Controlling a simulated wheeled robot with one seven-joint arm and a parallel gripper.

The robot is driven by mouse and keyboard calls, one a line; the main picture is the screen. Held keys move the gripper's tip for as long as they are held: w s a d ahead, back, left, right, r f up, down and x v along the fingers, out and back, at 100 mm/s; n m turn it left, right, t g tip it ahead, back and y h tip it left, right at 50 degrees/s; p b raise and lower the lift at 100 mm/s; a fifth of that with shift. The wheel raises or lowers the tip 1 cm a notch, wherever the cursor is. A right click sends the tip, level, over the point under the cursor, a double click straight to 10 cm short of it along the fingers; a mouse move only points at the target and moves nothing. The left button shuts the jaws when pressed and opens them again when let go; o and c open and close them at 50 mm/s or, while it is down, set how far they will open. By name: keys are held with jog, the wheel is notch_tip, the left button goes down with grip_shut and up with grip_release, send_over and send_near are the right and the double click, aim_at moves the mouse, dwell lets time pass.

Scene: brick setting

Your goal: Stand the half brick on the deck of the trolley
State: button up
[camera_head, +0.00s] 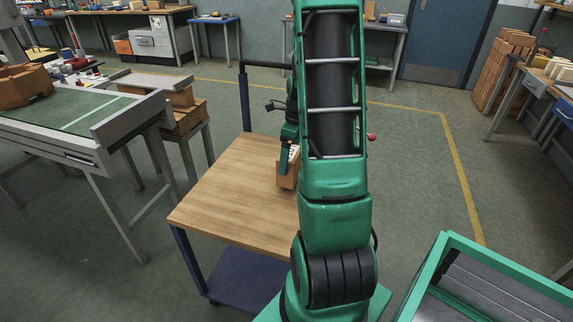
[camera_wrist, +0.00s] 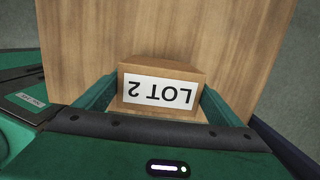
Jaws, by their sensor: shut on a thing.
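The half brick (camera_wrist: 160,72) is a tan-orange block with a white label reading "LOT 2", upside down in the wrist view. My gripper (camera_wrist: 158,98) has a green finger on each side of it and is shut on it. In the head view the half brick (camera_head: 287,181) shows at the trolley's far right part, partly hidden behind my green arm and finger (camera_head: 285,158). The trolley's wooden deck (camera_head: 225,195) lies below it. I cannot tell whether the half brick touches the deck or hangs just above it.
The trolley has a dark blue handle (camera_head: 244,95) at its back and a lower shelf (camera_head: 245,275). A grey-framed table with a green top (camera_head: 70,120) stands to the left. The deck's left and front parts are bare. A green-edged bin (camera_head: 490,280) is at the lower right.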

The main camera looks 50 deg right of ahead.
jog(key=shift+f, duration=1.45)
jog(key=shift+f, duration=0.1)
jog(key=o, duration=1.4)
jog(key=shift+s, duration=0.1)
jog(key=shift+c, duration=0.2)
